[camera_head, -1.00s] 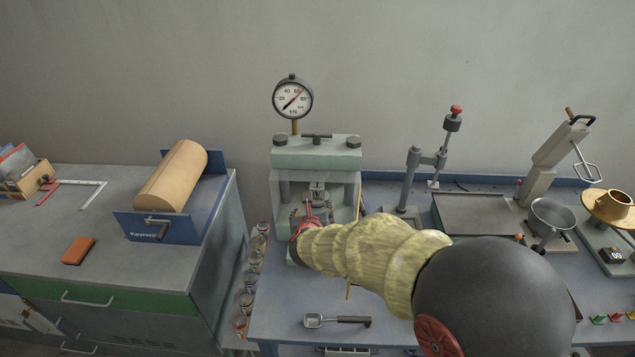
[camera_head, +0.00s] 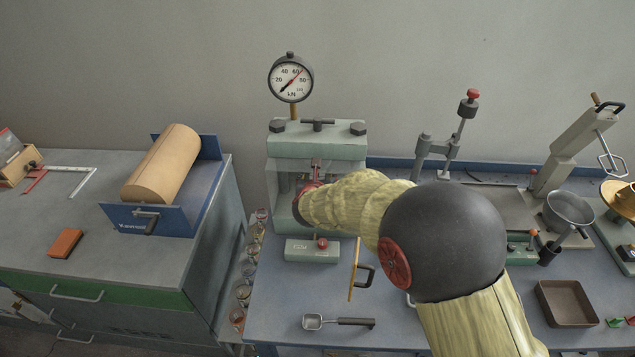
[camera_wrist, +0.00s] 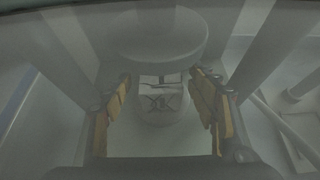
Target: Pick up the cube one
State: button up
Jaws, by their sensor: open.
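In the wrist view, a pale grey cube (camera_wrist: 161,92) with dark crack-like lines stands on a round pale base inside a testing press. The press's round upper plate (camera_wrist: 158,35) is above it. My gripper (camera_wrist: 162,101) is open, with one yellow-padded finger on each side of the cube. Gaps show between the fingers and the cube. In the head view, the green-grey press (camera_head: 318,145) stands on the blue bench, and my arm reaches into its front. The cube is not visible there, and my gripper is mostly hidden.
The press's posts and upper plate leave tight room around my gripper. A control box (camera_head: 313,251) with a red knob stands in front of the press. A scoop (camera_head: 340,322) lies at the bench front. A metal tray (camera_head: 566,305) is at the right.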

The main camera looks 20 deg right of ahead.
jog(key=shift+w+d+f, duration=0.15)
jog(key=shift+w, duration=0.25)
jog(key=shift+c, duration=0.6)
jog(key=c, duration=1.4)
